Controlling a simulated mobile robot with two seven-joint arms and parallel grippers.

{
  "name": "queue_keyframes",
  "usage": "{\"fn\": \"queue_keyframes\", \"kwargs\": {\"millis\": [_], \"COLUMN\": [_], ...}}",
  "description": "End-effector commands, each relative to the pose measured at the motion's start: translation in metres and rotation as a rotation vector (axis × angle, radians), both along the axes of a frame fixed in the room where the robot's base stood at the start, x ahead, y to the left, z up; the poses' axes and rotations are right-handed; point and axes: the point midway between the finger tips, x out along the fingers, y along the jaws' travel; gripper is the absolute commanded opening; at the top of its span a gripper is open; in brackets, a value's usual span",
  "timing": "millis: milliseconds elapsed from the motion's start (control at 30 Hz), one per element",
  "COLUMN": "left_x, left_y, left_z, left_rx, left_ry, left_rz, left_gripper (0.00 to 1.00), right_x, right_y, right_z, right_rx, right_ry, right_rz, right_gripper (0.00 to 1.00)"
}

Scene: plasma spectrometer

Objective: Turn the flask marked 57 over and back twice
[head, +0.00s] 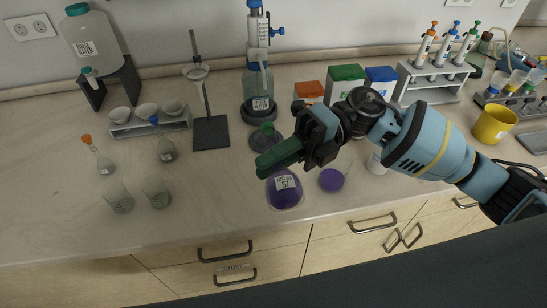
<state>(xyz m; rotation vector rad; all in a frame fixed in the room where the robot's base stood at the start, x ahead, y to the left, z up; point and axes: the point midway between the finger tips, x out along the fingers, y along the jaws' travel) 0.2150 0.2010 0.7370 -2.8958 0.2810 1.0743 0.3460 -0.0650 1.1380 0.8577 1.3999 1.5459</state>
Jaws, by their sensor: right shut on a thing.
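The flask marked 57 (284,188) is a clear round-bodied flask with purple liquid and a white label facing me, in the middle of the head view. It is about upright, its neck hidden behind my fingers. A green stopper (267,128) shows just above them. My right gripper (280,157), with green fingers, comes in from the right and is shut on the flask's neck. I cannot tell whether the flask's base touches the counter. My left gripper is not in view.
A purple round item (331,180) and a white container (376,163) are close on the right. A dark round base (260,141) lies behind the gripper, with a blue-topped dispenser bottle (258,85) beyond. Two small beakers (156,192) stand left. The counter between is clear.

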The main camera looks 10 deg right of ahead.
Motion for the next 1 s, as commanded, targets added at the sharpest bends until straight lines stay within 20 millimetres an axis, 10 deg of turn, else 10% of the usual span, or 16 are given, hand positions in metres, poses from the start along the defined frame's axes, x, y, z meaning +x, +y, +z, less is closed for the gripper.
{"fn": "queue_keyframes", "kwargs": {"millis": [1000], "left_x": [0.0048], "left_y": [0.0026], "left_z": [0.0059], "left_rx": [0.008], "left_ry": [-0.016], "left_rz": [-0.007], "left_gripper": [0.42], "right_x": [-0.0003], "right_y": [0.0], "right_z": [0.0004], "right_rx": [0.01], "right_ry": [-0.546], "right_rz": [-0.001], "right_gripper": [0.0]}}
